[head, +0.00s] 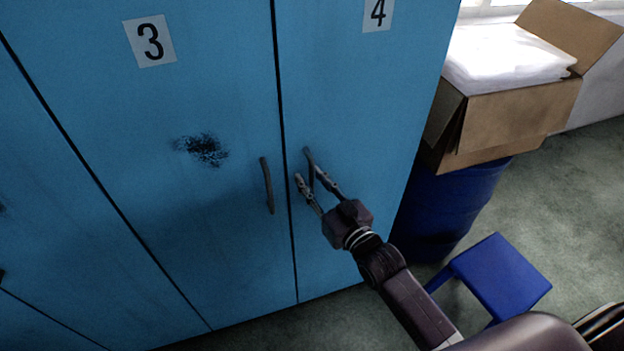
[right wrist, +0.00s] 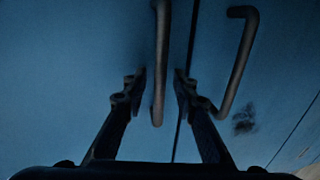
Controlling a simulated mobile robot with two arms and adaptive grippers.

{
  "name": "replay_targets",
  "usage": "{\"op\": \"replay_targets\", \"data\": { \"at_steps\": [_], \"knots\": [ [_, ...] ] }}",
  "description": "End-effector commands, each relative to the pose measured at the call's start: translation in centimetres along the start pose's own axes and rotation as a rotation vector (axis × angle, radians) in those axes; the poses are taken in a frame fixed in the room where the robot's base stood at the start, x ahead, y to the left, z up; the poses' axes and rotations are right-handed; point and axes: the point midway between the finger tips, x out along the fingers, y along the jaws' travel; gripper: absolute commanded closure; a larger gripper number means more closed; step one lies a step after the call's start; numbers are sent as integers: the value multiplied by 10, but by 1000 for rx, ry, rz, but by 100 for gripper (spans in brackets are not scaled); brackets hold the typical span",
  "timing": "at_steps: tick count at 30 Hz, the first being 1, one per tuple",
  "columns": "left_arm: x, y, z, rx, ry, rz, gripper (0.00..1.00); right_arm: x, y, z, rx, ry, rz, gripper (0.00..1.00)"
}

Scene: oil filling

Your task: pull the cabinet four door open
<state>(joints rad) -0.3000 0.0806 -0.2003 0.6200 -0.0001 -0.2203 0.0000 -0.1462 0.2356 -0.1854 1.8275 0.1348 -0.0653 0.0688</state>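The blue cabinet four door (head: 345,95), labelled 4, stands shut, flush with the door labelled 3. Its dark bar handle (head: 309,163) is near the seam between the doors and partly hidden by my fingers. My right gripper (head: 310,178) is at this handle with its fingers apart. In the right wrist view, the handle (right wrist: 161,50) runs between the two open fingers (right wrist: 159,88), with gaps showing on both sides. I cannot see either finger pressing on it. My left gripper is not in view.
The cabinet three door (head: 160,100) has its own handle (head: 267,186) just left of the seam. A blue barrel (head: 450,205) bearing an open cardboard box (head: 520,118) stands right of the cabinet. A blue stool (head: 500,275) is in front of it. Grey floor is clear at right.

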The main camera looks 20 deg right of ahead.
Motion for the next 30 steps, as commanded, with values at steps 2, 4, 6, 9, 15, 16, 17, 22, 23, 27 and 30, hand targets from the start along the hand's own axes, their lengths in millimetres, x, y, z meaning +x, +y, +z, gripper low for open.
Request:
{"op": "replay_targets", "data": {
  "at_steps": [2,4,6,9,15,16,17,22,23,27,30],
  "knots": [
    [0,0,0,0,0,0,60,0,0,0,0,0,0,77],
    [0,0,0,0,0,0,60,0,0,0,0,0,0,85],
    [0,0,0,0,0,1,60,0,0,0,0,0,0,93],
    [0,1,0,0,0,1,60,0,0,0,0,0,0,100],
    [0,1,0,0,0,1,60,0,0,0,0,0,0,100],
    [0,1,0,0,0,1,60,0,0,0,0,0,0,100],
    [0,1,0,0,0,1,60,0,0,0,0,0,0,100],
    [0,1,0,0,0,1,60,-2,0,0,-1,0,-3,100],
    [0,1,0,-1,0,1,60,-2,0,0,-1,0,-5,100],
    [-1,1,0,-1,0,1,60,-9,2,0,-5,0,-21,100],
    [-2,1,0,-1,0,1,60,-18,4,1,-6,-3,-44,100]
  ]
}}
